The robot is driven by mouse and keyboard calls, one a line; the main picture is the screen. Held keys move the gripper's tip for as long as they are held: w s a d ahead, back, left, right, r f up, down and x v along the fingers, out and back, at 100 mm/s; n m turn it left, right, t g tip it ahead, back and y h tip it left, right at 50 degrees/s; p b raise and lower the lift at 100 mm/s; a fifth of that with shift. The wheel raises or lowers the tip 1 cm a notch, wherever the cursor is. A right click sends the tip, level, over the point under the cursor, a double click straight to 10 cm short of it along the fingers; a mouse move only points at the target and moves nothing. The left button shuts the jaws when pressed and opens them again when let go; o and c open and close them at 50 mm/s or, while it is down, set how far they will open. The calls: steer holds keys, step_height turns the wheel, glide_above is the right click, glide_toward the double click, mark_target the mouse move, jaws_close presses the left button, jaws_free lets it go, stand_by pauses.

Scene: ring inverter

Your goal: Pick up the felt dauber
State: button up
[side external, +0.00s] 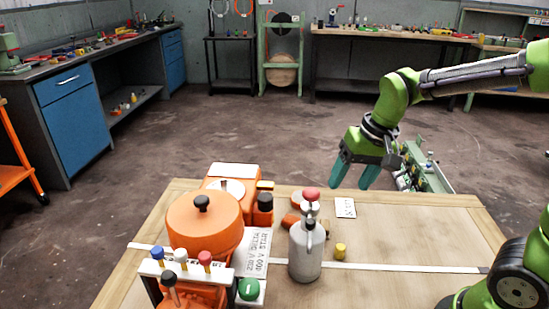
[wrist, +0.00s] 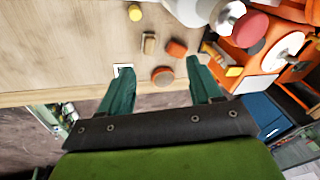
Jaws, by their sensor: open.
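I cannot tell for sure which piece is the felt dauber. The candidates are a tan block (wrist: 149,43), an orange piece (wrist: 176,48) and a flat round reddish piece (wrist: 162,76), lying close together on the table. In the side external view the orange piece (side external: 290,220) lies behind the grey-white bottle (side external: 305,255), which partly hides this group. My gripper (side external: 354,182) is open and empty, with teal fingers pointing down, above the far table edge. In the wrist view the round piece shows between the fingers of my gripper (wrist: 158,68).
A yellow cylinder (side external: 340,251) and a white card (side external: 345,208) lie nearby. The table's right side (side external: 430,230) is clear.

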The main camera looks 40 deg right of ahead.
steer(key=w+d+f+m+g+h, duration=0.1)
steer(key=w+d+f+m+g, duration=0.1)
steer(key=w+f+g, duration=0.3)
steer(key=m+t, duration=0.2)
glide_above(325, 224)
step_height(325, 224, down, 8)
steer(key=shift+w+d+f, duration=0.1)
steer(key=shift+d+f, duration=0.05)
steer(key=shift+f, duration=3.3)
steer(key=c, duration=1.1)
